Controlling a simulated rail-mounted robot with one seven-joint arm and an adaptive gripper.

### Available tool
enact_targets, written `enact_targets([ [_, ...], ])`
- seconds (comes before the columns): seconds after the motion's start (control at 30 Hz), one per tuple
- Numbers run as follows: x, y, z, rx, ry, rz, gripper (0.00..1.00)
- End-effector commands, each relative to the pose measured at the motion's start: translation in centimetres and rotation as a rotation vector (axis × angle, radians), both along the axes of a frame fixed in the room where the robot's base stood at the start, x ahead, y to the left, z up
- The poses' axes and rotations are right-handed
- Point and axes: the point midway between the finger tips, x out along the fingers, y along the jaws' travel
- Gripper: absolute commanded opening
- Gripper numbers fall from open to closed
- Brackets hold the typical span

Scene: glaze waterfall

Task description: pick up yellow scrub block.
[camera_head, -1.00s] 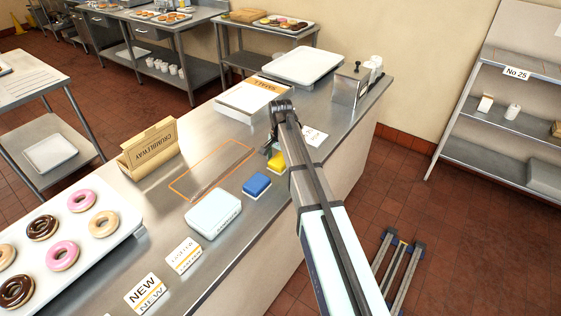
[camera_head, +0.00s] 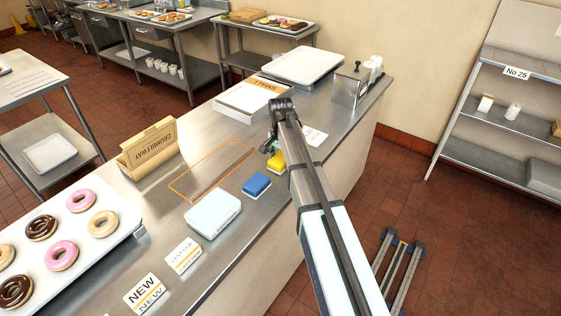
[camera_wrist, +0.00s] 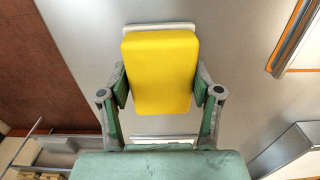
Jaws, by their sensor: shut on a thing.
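The yellow scrub block (camera_wrist: 160,72) fills the middle of the wrist view, with a pale layer showing at its far end. My gripper (camera_wrist: 162,88) has a green finger pressed on each side of the block. In the head view the yellow block (camera_head: 276,161) shows beside my arm, partly hidden by it, behind the blue block. My gripper (camera_head: 271,147) is partly hidden there by my own arm. I cannot tell for sure how far the block is above the counter.
A blue block (camera_head: 256,184) and a pale blue box (camera_head: 212,213) lie in front on the steel counter (camera_head: 190,170). An orange outlined rectangle (camera_head: 211,171) marks a clear area to the left. A cardboard box (camera_head: 149,147), a donut tray (camera_head: 128,222) and a napkin dispenser (camera_head: 349,87) also stand there.

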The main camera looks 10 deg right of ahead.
Motion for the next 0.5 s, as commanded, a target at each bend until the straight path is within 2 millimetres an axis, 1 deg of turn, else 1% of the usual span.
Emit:
enact_targets([
  [0.17,0.1,0.0,2.0,0.001,-0.005,0.000,0.29],
  [0.27,0.2,0.0,4.0,0.000,-0.006,0.000,0.29],
  [0.5,0.3,0.0,10.2,0.000,-0.008,0.000,0.29],
])
